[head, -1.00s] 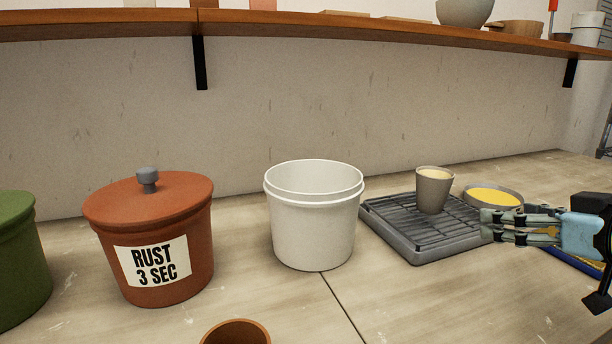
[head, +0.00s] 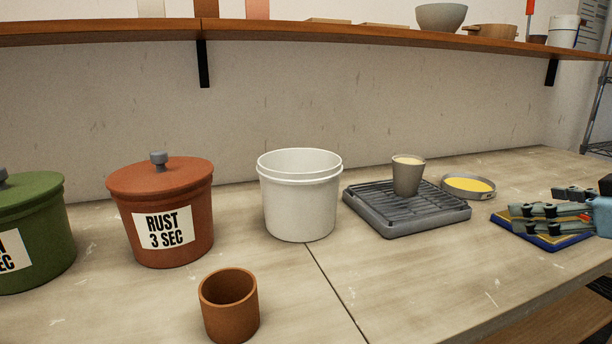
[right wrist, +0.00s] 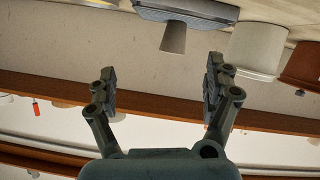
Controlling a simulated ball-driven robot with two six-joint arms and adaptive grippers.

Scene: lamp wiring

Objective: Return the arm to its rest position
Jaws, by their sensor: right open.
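My right gripper (head: 545,218) is at the right edge of the head view, in front of a blue and yellow pad on the table. In the right wrist view its two fingers (right wrist: 158,88) are spread apart with nothing between them. That view is upside down and shows the grey cup (right wrist: 174,37), the white bucket (right wrist: 257,52) and part of the rust-coloured pot (right wrist: 302,65) beyond the fingers. My left gripper is not in view.
A grey rack (head: 405,223) holds a grey cup (head: 408,176). A yellow-filled dish (head: 468,187) is beside it. The white bucket (head: 300,205), rust pot (head: 160,190), green pot (head: 40,215) and small terracotta cup (head: 229,318) stand on the table. A wooden shelf (head: 330,35) runs above.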

